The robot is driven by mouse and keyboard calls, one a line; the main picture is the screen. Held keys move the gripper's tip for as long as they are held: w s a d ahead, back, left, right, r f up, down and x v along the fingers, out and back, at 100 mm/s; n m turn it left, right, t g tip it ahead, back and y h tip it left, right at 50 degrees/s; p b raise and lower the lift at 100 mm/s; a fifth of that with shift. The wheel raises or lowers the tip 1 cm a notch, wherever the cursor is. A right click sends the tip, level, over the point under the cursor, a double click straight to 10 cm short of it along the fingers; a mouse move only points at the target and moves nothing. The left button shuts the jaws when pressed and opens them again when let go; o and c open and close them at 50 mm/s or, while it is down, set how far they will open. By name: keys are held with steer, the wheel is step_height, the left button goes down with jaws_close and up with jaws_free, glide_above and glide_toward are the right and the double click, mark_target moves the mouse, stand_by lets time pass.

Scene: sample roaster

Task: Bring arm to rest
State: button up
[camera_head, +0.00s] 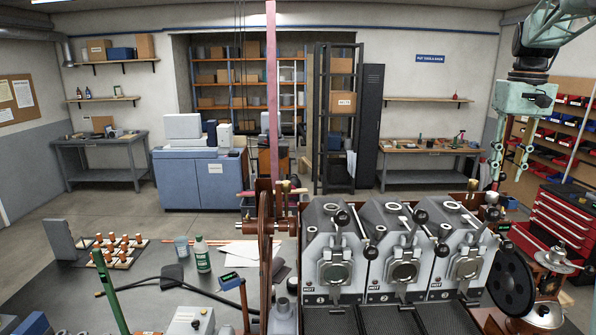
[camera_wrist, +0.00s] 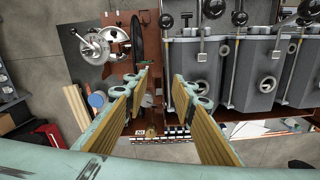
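My gripper (camera_head: 507,168) hangs from my pale green arm at the upper right of the head view, pointing down. It is above and right of the roaster bank (camera_head: 394,250). In the wrist view my gripper (camera_wrist: 161,82) shows two fingers with tan pads spread apart and nothing between them. The roaster's three grey units stand side by side in the head view; in the wrist view the roaster (camera_wrist: 249,72) lies at the upper right, below the fingers. The gripper looks clear of it.
A black wheel (camera_head: 511,282) and a round metal device (camera_head: 553,262) sit right of the roaster. A red tool cabinet (camera_head: 560,228) and bin shelves (camera_head: 560,130) stand at the right. A green bottle (camera_head: 202,254) and an orange-capped sample rack (camera_head: 113,250) are on the left bench.

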steer(key=s+a+f+n+t+b, duration=0.15)
steer(key=s+a+b, duration=0.35)
steer(key=s+a, duration=0.6)
steer(key=s+a+f+b, duration=0.3)
steer(key=s+a+b, duration=0.35)
steer(key=a, duration=0.95)
steer(key=s+a+f+t+b, duration=0.1)
steer(key=s+a+f+b, duration=0.3)
steer(key=s+f, duration=0.6)
steer(key=s+a+f+n+t+b, duration=0.1)
steer(key=s+a+f+b, duration=0.3)
steer(key=s+a+f, duration=0.5)
steer(key=s+f, duration=0.2)
steer(key=s, duration=0.6)
steer(key=shift+s+a+b, duration=0.3)
steer(key=shift+s+b, duration=0.05)
steer(key=shift+s, duration=0.05)
steer(key=shift+f, duration=0.1)
step_height(320, 180, down, 7)
steer(key=b, duration=0.7)
